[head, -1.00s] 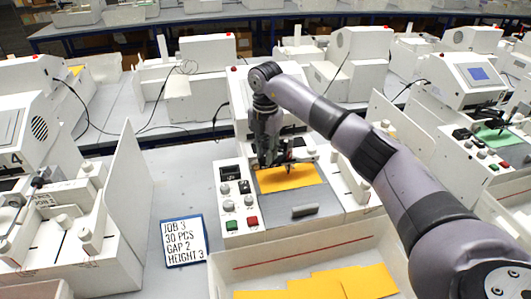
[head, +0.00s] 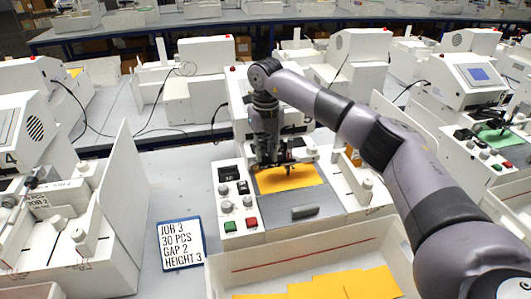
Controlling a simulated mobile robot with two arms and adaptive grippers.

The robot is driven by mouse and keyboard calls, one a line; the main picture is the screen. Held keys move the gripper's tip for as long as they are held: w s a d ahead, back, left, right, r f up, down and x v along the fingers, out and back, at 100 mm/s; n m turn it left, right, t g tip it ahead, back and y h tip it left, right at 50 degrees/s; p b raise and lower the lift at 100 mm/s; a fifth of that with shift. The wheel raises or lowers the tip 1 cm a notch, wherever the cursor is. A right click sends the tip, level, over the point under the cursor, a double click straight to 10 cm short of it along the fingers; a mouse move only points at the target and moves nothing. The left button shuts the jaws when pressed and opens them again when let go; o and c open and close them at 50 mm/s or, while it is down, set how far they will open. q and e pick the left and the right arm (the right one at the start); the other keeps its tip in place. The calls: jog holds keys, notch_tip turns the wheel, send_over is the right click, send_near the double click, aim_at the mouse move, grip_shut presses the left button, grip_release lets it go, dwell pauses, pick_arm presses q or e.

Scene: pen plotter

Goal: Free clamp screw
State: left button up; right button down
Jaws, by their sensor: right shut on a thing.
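My right gripper (head: 270,163) reaches down from above to the plotter's carriage, just behind an orange sheet (head: 290,179). It is shut on a small part there, which its fingers and the arm mostly hide. The clamp screw cannot be made out clearly, so I cannot tell by sight whether it is the held part. The orange sheet lies flat on the plotter's bed (head: 330,203). My left gripper does not show.
A control panel with knobs and green and red buttons (head: 252,223) is left of the bed. A job card (head: 181,244) lies on the table at left. A white bin (head: 290,267) with orange sheets stands in front. Other white machines stand on both sides.

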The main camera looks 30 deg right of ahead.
aim_at(267, 154)
jog(key=n, duration=0.5)
jog(key=shift+d+n+b, duration=0.1)
jog(key=shift+n+b, duration=0.25)
jog(key=shift+n, duration=0.05)
dwell(0.4)
jog(key=c, duration=1.4)
grip_release()
jog(key=shift+o, duration=0.2)
notch_tip(267, 154, up, 12)
jog(key=shift+f, duration=0.1)
